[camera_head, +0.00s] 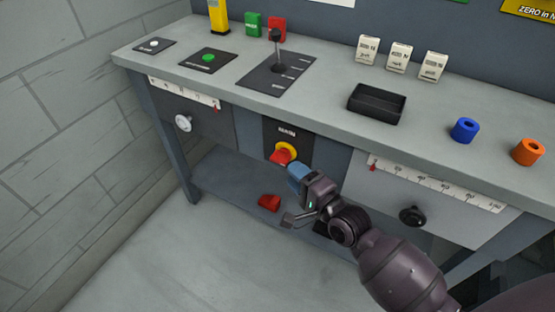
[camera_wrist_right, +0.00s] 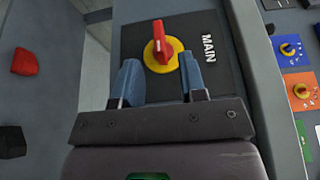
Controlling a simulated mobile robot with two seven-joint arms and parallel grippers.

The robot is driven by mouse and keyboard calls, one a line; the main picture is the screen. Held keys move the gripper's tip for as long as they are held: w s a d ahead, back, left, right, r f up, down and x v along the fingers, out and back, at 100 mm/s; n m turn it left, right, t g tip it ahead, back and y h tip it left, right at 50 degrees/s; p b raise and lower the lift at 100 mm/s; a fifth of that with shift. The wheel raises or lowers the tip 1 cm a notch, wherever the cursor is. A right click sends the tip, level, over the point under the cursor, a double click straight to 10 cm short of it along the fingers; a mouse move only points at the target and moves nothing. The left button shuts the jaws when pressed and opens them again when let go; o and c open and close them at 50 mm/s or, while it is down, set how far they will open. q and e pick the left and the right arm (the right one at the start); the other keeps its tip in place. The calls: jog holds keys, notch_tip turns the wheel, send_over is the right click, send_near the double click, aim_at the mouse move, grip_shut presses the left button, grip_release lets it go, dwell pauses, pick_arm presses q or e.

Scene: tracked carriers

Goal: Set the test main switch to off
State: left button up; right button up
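The main switch (camera_head: 284,153) is a red handle on a yellow disc, on a dark plate in the front of the bench. In the right wrist view the red handle (camera_wrist_right: 161,43) lies parallel to the word MAIN beside it. My right gripper (camera_head: 297,178) is just in front of the switch, to its lower right in the head view. Its two blue fingers (camera_wrist_right: 159,68) are apart, with the switch ahead of and between them; they do not appear to touch it. My left gripper is not in view.
A red block (camera_head: 269,202) lies on the lower shelf. A white knob (camera_head: 183,123) and a black knob (camera_head: 411,215) flank the switch on the bench front.

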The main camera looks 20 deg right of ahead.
aim_at(279, 159)
jog(key=x, duration=0.2)
jog(key=b+x, duration=0.1)
jog(key=x, duration=0.2)
jog(key=shift+f, duration=0.2)
jog(key=shift+x, duration=0.85)
jog(key=shift+r, duration=0.1)
grip_shut()
